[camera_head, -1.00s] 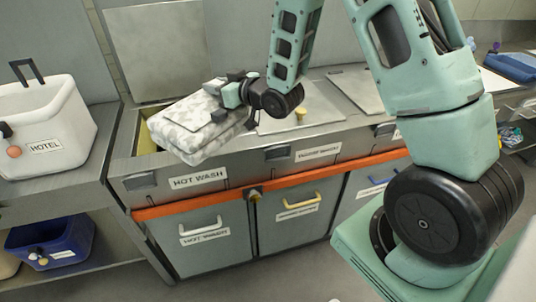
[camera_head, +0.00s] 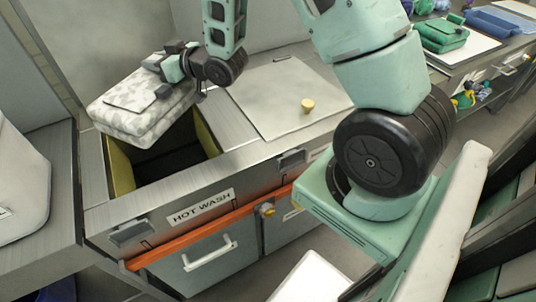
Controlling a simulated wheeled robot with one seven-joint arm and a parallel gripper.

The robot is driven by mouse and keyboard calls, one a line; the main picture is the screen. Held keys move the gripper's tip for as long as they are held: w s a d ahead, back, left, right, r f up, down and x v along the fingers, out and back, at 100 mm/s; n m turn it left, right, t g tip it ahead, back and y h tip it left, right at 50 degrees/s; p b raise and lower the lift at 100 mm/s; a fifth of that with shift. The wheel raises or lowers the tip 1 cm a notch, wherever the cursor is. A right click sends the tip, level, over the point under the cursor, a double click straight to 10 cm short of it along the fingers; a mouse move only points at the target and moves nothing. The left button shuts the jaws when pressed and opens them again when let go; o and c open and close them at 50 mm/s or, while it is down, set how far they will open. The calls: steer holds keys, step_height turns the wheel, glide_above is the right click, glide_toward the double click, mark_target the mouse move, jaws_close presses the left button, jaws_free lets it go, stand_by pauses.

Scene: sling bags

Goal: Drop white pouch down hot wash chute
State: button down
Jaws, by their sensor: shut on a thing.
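The white pouch (camera_head: 130,114) has a faint grey mottled pattern and a folded, padded shape. My gripper (camera_head: 168,72) is shut on its upper right part and holds it up. The hot wash chute (camera_head: 122,168) is an open square hole with a yellow inner wall and a dark inside, in the steel counter. Its front carries a "HOT WASH" label (camera_head: 201,207). The pouch hangs over the back left part of the opening and hides some of it. I cannot tell how high above the rim it is.
A closed lid with a yellow knob (camera_head: 308,105) covers the chute to the right. An orange rail (camera_head: 190,244) runs along the counter front. A white bin (camera_head: 18,185) stands at the left. A green folded bag (camera_head: 441,35) lies on a far right counter.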

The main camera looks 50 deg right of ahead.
steer(key=shift+f+b, duration=1.15)
steer(key=shift+f, duration=1.2)
